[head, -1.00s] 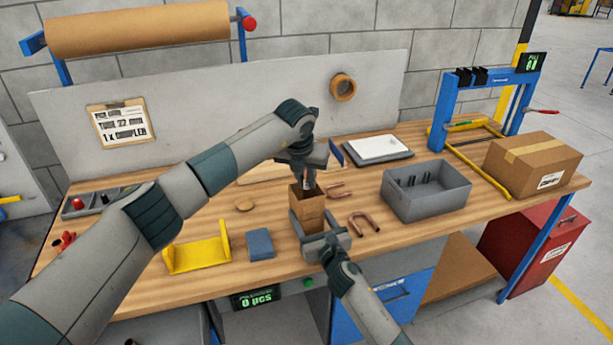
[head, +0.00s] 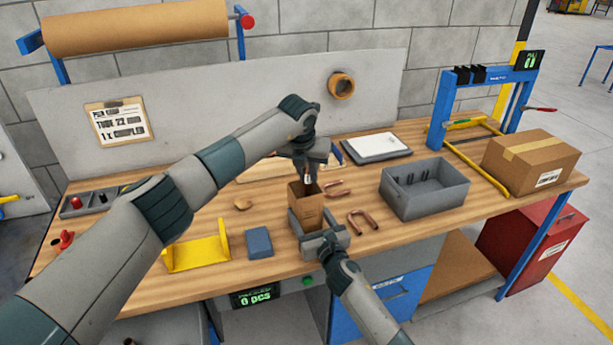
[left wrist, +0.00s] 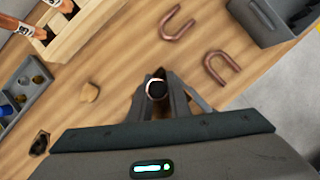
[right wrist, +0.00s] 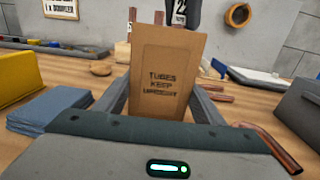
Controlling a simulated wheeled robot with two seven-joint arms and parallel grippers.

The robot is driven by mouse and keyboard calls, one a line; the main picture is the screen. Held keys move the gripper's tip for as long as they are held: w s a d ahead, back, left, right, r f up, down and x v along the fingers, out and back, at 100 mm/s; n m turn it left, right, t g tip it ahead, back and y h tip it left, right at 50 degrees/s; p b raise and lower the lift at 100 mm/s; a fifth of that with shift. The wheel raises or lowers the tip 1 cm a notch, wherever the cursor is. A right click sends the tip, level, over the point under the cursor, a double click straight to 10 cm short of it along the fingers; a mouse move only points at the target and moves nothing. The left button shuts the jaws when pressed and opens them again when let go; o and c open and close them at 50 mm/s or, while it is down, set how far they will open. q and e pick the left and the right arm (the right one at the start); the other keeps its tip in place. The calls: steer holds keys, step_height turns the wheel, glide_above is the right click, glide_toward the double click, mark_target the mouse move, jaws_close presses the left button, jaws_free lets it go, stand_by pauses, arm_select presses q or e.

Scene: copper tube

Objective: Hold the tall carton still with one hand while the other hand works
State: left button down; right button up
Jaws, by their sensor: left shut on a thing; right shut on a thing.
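The tall brown carton (head: 306,203) stands upright on the bench, its top open. It fills the middle of the right wrist view (right wrist: 168,75), its printed face toward me. My right gripper (head: 318,240) is shut on the carton low down, one finger on each side. My left gripper (head: 309,172) is above the carton's opening, pointing down. It is shut on a copper tube, whose round end (left wrist: 157,89) shows between the fingers in the left wrist view. The tube's lower end is at or just over the carton's mouth; I cannot tell if it is inside.
Copper U-bends (head: 362,221) lie right of the carton, near a grey bin (head: 428,203). A blue block (head: 259,243) and a yellow holder (head: 197,254) lie to the left. A cardboard box (head: 530,163) sits at the right end. A wooden rack (left wrist: 75,30) stands behind.

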arm_select(q)
steer(key=shift+w+d, duration=0.1)
steer(key=shift+w, duration=0.05)
steer(key=c, duration=1.6)
jaws_free()
steer(key=v, duration=1.2)
arm_select(e)
steer(key=o, duration=1.1)
steer(key=shift+o, duration=0.2)
